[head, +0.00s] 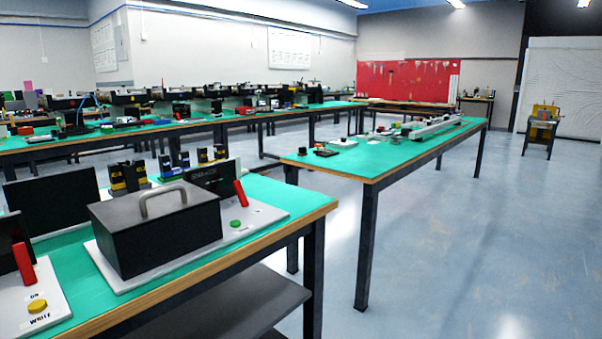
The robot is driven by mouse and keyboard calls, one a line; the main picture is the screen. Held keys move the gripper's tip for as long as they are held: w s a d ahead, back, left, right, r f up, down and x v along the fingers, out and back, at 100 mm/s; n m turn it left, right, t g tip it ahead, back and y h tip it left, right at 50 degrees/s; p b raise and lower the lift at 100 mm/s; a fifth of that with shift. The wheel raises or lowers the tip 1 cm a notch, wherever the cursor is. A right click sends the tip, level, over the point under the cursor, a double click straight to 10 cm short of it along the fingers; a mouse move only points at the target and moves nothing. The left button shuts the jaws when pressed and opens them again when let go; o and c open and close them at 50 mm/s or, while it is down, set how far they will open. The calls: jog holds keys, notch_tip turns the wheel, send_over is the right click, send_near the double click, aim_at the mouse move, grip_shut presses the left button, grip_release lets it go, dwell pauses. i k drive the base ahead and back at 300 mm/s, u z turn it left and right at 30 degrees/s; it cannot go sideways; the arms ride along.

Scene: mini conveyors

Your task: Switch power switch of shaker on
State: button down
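My gripper is not in view. On the near green-topped table (280,190), a white base plate (262,216) carries a black lidded box (160,238) with a grey handle (163,194). Beside the box stand a black panel (212,178) with small lettering I cannot read, a red lever (240,192) leaning left at its top, and a green button (235,225). I cannot tell for certain whether this is the shaker. A second white plate (55,310) at the lower left has a red lever (23,264) and a yellow button (38,306), with "ON" and "WRITE" marked near it.
Several black and yellow devices (125,180) stand behind the box. Another green table (390,165) with small parts and a long rail (435,126) stands to the right. Long crowded benches (150,132) run along the back left. The blue floor (480,240) at the right is open.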

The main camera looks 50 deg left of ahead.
aim_at(238, 187)
jog(key=u, duration=0.3)
jog(key=i, duration=1)
jog(key=u, duration=1.2)
jog(key=i, duration=0.55)
jog(key=u, duration=0.6)
